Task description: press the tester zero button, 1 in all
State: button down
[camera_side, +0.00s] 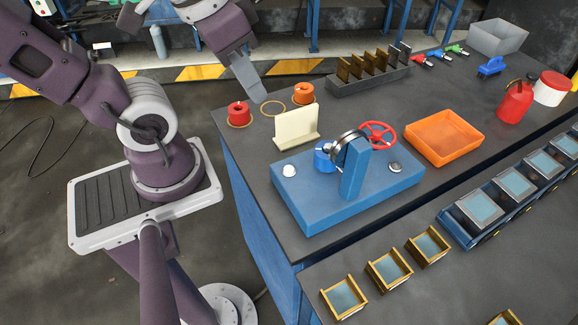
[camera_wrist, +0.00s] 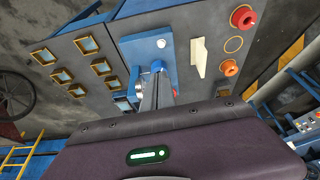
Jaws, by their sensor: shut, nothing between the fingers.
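The blue tester (camera_side: 350,195) sits on the dark bench, with an upright blue post and a dark ring on it. A white domed button (camera_side: 289,171) is at its left end and a grey-white button (camera_side: 395,167) at its right end; I cannot tell which is the zero button. A blue knob (camera_side: 324,155) and a red handwheel (camera_side: 377,135) are between them. My gripper (camera_side: 258,98) is shut and empty, above the bench's back left, well apart from the tester. In the wrist view, the gripper (camera_wrist: 158,82) overlaps the tester, with the white button (camera_wrist: 161,43) beyond it.
A cream upright plate (camera_side: 297,127) stands between my gripper and the tester. Red (camera_side: 238,114) and orange (camera_side: 303,93) spools stand near the gripper. A slotted rack (camera_side: 370,78) is behind, an orange tray (camera_side: 444,138) to the right. Framed blocks (camera_side: 389,269) lie in front.

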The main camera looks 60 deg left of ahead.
aim_at(289, 165)
jog(key=w+a+f+n+g+h, duration=0.1)
jog(key=w+f+n+g+h, duration=0.2)
jog(key=w+f+g+h, duration=0.3)
notch_tip(289, 165, down, 3)
jog(key=shift+w+a+f+n+g+h, duration=0.2)
jog(key=shift+w+a+n+g+h, duration=0.2)
jog(key=shift+g+h, duration=0.65)
jog(key=shift+d, duration=0.1)
jog(key=shift+f, duration=4.4)
jog(key=shift+f, duration=0.4)
